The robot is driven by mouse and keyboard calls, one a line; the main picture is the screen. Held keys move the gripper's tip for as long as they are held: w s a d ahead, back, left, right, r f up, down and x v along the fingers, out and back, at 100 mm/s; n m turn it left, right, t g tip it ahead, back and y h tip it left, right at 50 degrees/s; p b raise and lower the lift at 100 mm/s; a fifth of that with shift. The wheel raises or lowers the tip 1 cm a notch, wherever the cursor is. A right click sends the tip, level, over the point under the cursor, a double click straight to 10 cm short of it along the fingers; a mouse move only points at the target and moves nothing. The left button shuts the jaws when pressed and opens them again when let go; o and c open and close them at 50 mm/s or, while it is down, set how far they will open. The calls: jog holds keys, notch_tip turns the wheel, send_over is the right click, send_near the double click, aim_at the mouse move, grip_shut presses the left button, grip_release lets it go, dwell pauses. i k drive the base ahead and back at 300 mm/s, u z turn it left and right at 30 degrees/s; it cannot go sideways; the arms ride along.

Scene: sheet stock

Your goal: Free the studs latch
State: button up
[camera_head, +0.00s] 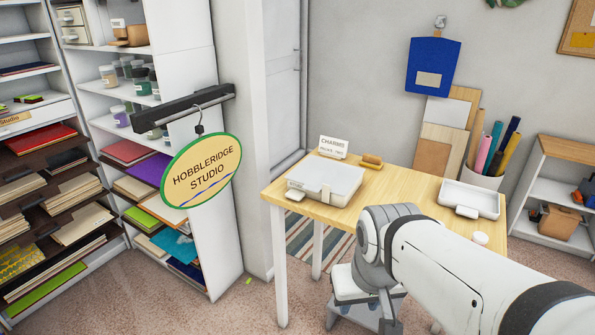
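A closed, flat white case (338,176) lies on the left part of the wooden table. A pale latch-like tab (326,195) sits on its front side. No studs label is readable, and I cannot tell whether the tab is fastened. My gripper (361,318) hangs low in front of the table, below and apart from the case. Its two finger-like parts stand apart, with nothing seen held between them. Its tips lie near the lower picture edge.
The wooden table (405,195) also holds a small sign (333,147), a tan wooden object (371,161), an open white tray (470,196) and a small round white item (480,238). A hanging oval sign (202,171) and full shelves (100,98) stand left.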

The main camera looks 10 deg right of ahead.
aim_at(326, 188)
jog(key=z, duration=0.15)
jog(key=i, duration=0.9)
jog(key=u, duration=0.05)
